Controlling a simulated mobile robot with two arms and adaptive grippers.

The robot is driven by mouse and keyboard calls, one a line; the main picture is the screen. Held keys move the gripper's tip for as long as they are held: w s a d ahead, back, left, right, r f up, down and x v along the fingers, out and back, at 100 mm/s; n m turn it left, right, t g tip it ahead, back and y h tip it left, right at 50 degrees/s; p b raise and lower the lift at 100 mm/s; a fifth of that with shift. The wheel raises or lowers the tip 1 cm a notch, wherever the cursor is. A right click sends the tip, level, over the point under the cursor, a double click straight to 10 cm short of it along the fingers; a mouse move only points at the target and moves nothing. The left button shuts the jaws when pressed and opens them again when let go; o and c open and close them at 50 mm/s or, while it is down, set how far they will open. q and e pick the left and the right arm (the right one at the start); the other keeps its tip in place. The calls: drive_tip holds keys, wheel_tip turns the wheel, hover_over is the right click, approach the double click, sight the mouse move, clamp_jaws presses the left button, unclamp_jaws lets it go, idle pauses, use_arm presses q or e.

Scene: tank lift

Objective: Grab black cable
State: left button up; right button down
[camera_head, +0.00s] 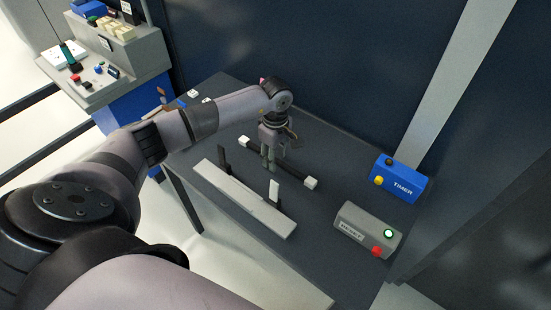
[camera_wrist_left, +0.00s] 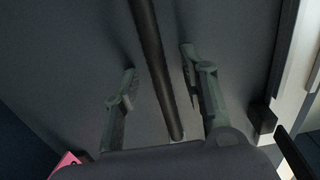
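The black cable (camera_head: 289,172), a straight dark bar with white ends, lies on the dark grey table (camera_head: 225,97). My left gripper (camera_head: 268,168) points down over the middle of the cable. In the left wrist view the cable (camera_wrist_left: 157,62) runs between the two fingers of my left gripper (camera_wrist_left: 158,68). The fingers stand apart with a gap on both sides of the cable, so the gripper is open. My left forearm and hand hide part of the table. My right gripper is not in view.
A blue timer box (camera_head: 400,183) and a grey button box (camera_head: 365,230) sit at the right. A control console (camera_head: 105,72) stands at the back left.

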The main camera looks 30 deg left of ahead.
use_arm(q)
clamp_jaws()
idle(0.4)
drive_tip(key=shift+r, duration=0.1)
